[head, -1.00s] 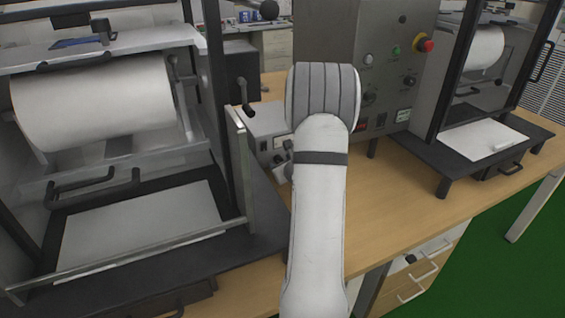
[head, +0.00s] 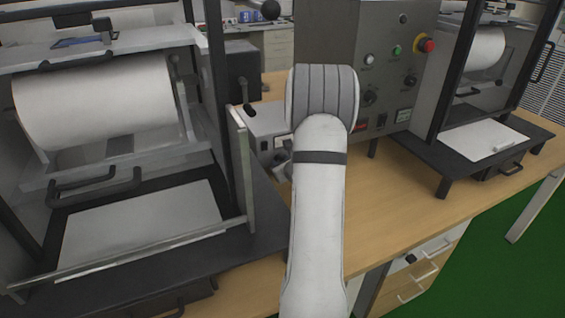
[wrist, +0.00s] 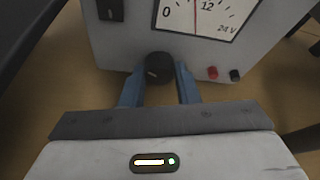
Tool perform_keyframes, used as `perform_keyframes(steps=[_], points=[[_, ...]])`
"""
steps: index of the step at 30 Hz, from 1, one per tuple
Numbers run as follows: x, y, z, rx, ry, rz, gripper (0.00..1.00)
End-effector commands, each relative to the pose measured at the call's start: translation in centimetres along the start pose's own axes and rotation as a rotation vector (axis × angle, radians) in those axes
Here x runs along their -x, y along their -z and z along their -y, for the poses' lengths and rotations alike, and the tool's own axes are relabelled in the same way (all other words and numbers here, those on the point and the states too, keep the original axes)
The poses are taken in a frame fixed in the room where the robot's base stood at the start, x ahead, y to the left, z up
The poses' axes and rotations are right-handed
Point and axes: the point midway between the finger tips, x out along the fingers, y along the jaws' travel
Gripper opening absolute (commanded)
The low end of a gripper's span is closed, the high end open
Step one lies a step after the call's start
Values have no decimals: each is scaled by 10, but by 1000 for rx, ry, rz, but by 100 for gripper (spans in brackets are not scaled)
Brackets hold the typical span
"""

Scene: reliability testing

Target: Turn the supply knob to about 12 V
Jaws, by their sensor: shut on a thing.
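The power supply is a light grey box (head: 268,120), partly hidden behind my arm in the head view. In the wrist view its front panel (wrist: 120,48) carries a black round knob (wrist: 158,67) below a white meter (wrist: 215,17). The meter is marked 0, 12 and 24 V. Its thin red needle (wrist: 195,18) stands nearly upright, just left of the 12 label; the top of the meter is cut off. My gripper (wrist: 159,82) is shut on the knob, with one blue finger on each side. In the head view my arm mostly hides the gripper.
A red socket (wrist: 212,72) and a black socket (wrist: 235,75) sit right of the knob. A black switch (wrist: 110,9) is at upper left. A machine with a white roll (head: 95,100) stands left; a grey control box (head: 385,70) stands close behind my arm.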

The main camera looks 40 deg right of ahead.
Motion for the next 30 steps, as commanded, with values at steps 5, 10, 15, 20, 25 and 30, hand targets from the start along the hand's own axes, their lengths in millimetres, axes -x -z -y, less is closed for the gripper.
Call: perform_keyframes(steps=[5,10,15,20,25,30], points=[[1,0,1,-26,-6,0,5],[1,-1,1,-93,-35,4,5],[1,-1,3,-210,-81,9,5],[1,-1,3,-348,-136,17,5],[1,0,4,-497,-197,24,5],[0,2,5,-634,-251,32,5]])
